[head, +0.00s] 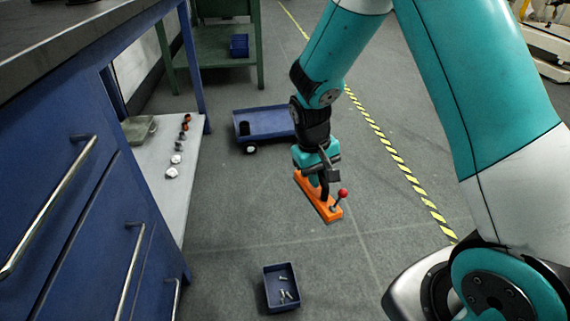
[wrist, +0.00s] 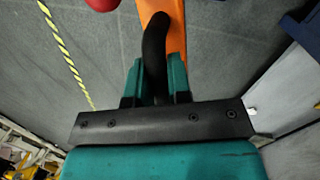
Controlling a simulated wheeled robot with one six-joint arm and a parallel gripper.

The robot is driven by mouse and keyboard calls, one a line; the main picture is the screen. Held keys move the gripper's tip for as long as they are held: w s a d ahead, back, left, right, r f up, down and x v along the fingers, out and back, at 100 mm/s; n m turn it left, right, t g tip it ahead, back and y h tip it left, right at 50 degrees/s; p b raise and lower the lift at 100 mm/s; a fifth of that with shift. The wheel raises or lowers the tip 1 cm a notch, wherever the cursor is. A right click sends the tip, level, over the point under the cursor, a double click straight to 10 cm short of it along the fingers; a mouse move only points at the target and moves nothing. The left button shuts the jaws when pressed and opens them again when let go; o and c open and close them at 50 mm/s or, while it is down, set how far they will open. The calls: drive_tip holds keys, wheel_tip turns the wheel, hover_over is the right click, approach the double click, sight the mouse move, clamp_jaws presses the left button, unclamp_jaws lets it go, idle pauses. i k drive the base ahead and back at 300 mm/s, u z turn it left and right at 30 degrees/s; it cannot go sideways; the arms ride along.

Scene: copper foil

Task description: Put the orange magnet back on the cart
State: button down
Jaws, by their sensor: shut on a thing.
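The orange magnet (head: 316,197) is a long bar with a dark handle and a red ball knob (head: 343,193). My gripper (head: 318,178) is shut on its handle and holds it in the air above the grey floor. In the wrist view the dark handle (wrist: 155,45) sits between my fingers (wrist: 157,80), with the orange bar (wrist: 172,20) beyond it. The blue cart (head: 272,121) is low and wheeled, and stands on the floor behind and left of the magnet. A dark cylindrical thing (head: 244,129) is on its left end. My arm hides the cart's right end.
A blue bin (head: 281,299) with small metal pieces lies on the floor in front. A blue drawer bench (head: 70,210) and a pale shelf (head: 160,165) with several small parts line the left. A green table (head: 222,45) stands behind. Yellow-black tape (head: 395,170) crosses the open floor.

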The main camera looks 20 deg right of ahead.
sight(279, 122)
drive_tip(key=z, duration=0.55)
drive_tip(key=k, duration=0.6)
drive_tip(key=z, duration=0.7)
drive_tip(key=i, duration=1.9)
drive_tip(key=u, duration=0.5)
drive_tip(key=i, duration=0.65)
drive_tip(key=u, duration=0.7)
drive_tip(key=i, duration=1.55)
drive_tip(key=u, duration=0.1)
